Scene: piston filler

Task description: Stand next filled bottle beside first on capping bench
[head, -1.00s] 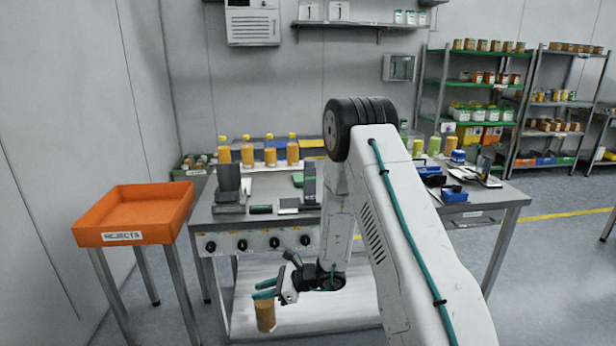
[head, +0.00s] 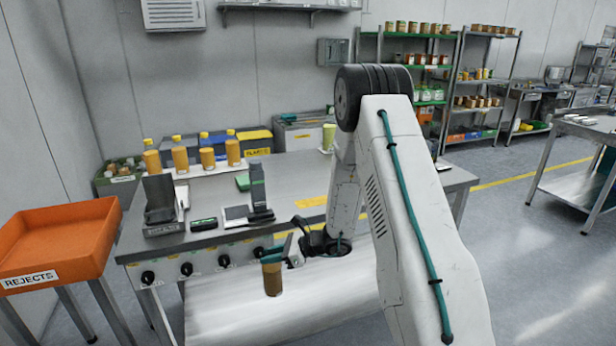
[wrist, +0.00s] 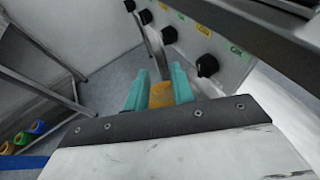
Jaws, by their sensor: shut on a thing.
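My gripper (head: 271,256) is shut on an amber-filled bottle (head: 273,280), which hangs upright in front of the steel bench, below its top. In the wrist view, the teal fingers (wrist: 160,84) hold the bottle (wrist: 161,95) from both sides. I cannot tell from a label which surface is the capping bench. Another steel table (head: 575,128) is at the far right.
The orange rejects tray (head: 60,240) stands on legs at the left. Knobs (head: 186,269) line the bench front, close to the gripper in the wrist view. A pale green bottle (head: 328,138) stands at the bench's back. Open grey floor (head: 510,260) lies to the right.

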